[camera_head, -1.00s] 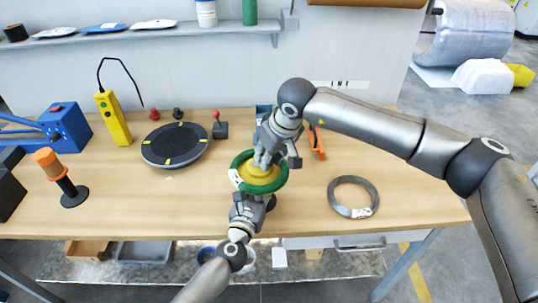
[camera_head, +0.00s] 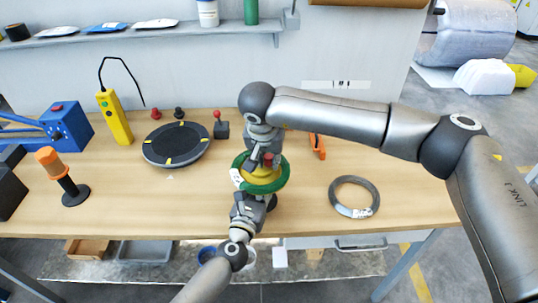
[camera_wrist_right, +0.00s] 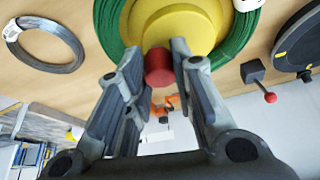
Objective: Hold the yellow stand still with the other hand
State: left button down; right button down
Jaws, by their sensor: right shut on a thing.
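A yellow stand (camera_head: 262,175) with a round top is on the table, with a green coil (camera_head: 285,175) around it. The stand (camera_wrist_right: 182,20) and coil (camera_wrist_right: 238,40) also show in the right wrist view. My right gripper (camera_head: 266,158) is over the stand, shut on a red knob (camera_wrist_right: 158,67) in front of the yellow top. Whether the knob is fixed to the stand is unclear. My left gripper (camera_head: 247,198) is at the near side of the coil. Its fingertips are too small to read, and contact is unclear.
A grey wire coil (camera_head: 354,196) lies to the right. A black turntable (camera_head: 175,144) stands at the left, with a red-knobbed switch (camera_head: 221,126) beside it. An orange tool (camera_head: 318,146) lies behind my right arm.

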jog(key=m+h, duration=0.1)
jog(key=m, duration=0.2)
jog(key=shift+m, duration=0.4)
jog(key=m+h, duration=0.1)
jog(key=m, duration=0.1)
jog(key=m+g, duration=0.1)
jog(key=m, duration=0.1)
jog(key=shift+w+a+m+g+h, duration=0.1)
jog(key=shift+w+m+g+h, duration=0.05)
jog(key=shift+m+g+h, duration=0.2)
jog(key=m, duration=0.2)
jog(key=m+g, duration=0.1)
jog(key=m, duration=0.1)
jog(key=shift+w+g+h, duration=0.1)
jog(key=shift+g+h, duration=0.15)
jog(key=shift+h, duration=0.1)
jog(key=shift+w+m+g, duration=0.1)
jog(key=shift+m+g, duration=0.6)
jog(key=shift+m, duration=1.35)
jog(key=c, duration=1.2)
grip_release()
jog(key=shift+c, duration=0.2)
jog(key=shift+r, duration=0.1)
